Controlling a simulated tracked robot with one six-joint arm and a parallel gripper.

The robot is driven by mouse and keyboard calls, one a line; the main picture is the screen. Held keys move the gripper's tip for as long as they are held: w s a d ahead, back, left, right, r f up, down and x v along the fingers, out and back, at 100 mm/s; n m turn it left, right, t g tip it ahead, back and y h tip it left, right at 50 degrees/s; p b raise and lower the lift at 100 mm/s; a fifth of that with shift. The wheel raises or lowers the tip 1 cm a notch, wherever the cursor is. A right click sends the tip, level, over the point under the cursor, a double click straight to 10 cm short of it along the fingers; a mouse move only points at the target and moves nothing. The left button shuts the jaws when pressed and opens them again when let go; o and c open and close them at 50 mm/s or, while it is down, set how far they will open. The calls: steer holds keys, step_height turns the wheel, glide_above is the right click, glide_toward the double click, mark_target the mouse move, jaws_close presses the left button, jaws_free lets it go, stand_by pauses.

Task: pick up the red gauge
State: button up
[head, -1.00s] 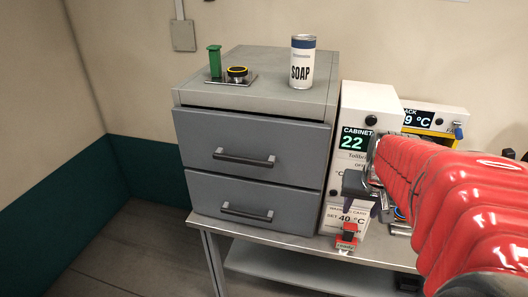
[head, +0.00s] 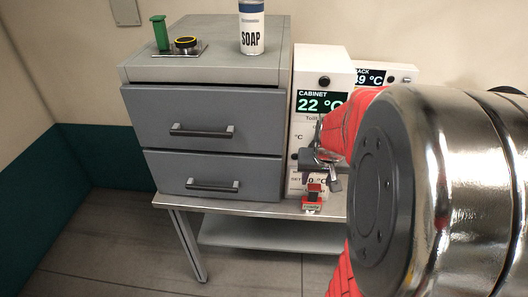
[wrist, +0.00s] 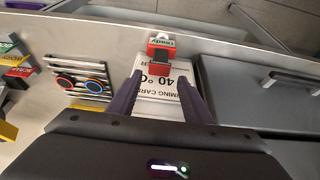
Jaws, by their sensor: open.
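A round dark disc with a red ring (wrist: 66,81), which looks like the red gauge, lies on a small striped rack at the left in the wrist view. A blue-ringed disc (wrist: 95,85) lies beside it. My gripper (wrist: 158,76) is open, to the right of both discs and apart from them. Between and beyond its purple fingers are a white warming card and a red block marked "ready" (wrist: 160,46). In the head view my gripper (head: 322,168) is above the bench front, close to that red block (head: 313,196). My arm hides the discs there.
A grey drawer cabinet (head: 212,118) stands left on the bench, with a soap can (head: 251,30), a green piece (head: 161,32) and a yellow-ringed disc (head: 186,43) on top. A white cabinet-temperature unit (head: 321,68) stands behind my gripper. Labelled coloured blocks (wrist: 18,72) lie far left in the wrist view.

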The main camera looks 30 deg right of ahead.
mark_target(314, 188)
steer(key=shift+w+d+f, duration=0.1)
steer(key=shift+w+f, duration=0.05)
steer(key=shift+f, duration=0.3)
steer(key=shift+f, duration=0.1)
steer(key=shift+x, duration=2.5)
steer(key=shift+f, duration=0.1)
jaws_close()
